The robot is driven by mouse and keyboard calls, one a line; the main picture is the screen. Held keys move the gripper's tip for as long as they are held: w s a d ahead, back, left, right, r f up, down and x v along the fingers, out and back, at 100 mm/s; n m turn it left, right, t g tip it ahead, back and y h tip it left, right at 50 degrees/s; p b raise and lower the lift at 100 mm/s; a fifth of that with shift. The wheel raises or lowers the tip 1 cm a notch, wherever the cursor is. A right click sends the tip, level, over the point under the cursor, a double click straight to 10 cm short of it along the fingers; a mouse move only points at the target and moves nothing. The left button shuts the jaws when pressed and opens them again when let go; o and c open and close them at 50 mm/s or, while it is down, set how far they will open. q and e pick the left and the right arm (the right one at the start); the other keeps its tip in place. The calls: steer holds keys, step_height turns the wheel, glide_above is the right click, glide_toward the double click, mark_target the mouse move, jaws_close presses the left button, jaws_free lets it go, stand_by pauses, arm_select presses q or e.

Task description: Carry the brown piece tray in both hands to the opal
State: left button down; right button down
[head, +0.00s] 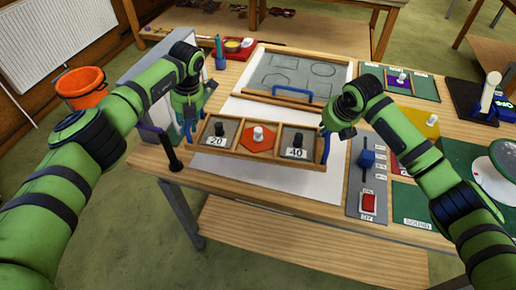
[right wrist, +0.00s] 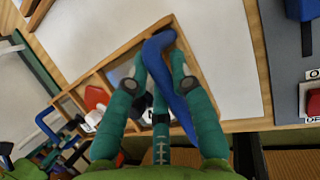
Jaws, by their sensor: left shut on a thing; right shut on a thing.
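The brown piece tray (head: 256,157) is held roughly level over the front left of the white panel (head: 312,184), probably the opal. It has three compartments: a grey piece by a "20" label, a red hexagon (head: 257,139) with a white knob, and a grey piece by a "40" label. My left gripper (head: 189,128) is shut on the tray's left handle. My right gripper (head: 326,133) is shut on the blue right handle (right wrist: 162,70), seen close in the right wrist view. The tray hides part of the panel, and I cannot tell the exact gap beneath it.
A framed grey panel (head: 296,73) with outlined shapes and a blue handle lies behind the tray. A grey switch board (head: 366,186) with a red switch is to the right. A dark post (head: 171,152) stands at the bench's left edge. An orange bucket (head: 82,87) is beyond.

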mark_target(190, 136)
steer(key=shift+w+d, duration=0.15)
steer(key=shift+d, duration=0.05)
arm_select(q)
steer(key=shift+a+f+b, duration=0.1)
steer(key=shift+f+b, duration=0.1)
steer(key=shift+b, duration=0.1)
arm_select(e)
steer(key=shift+f, duration=0.1)
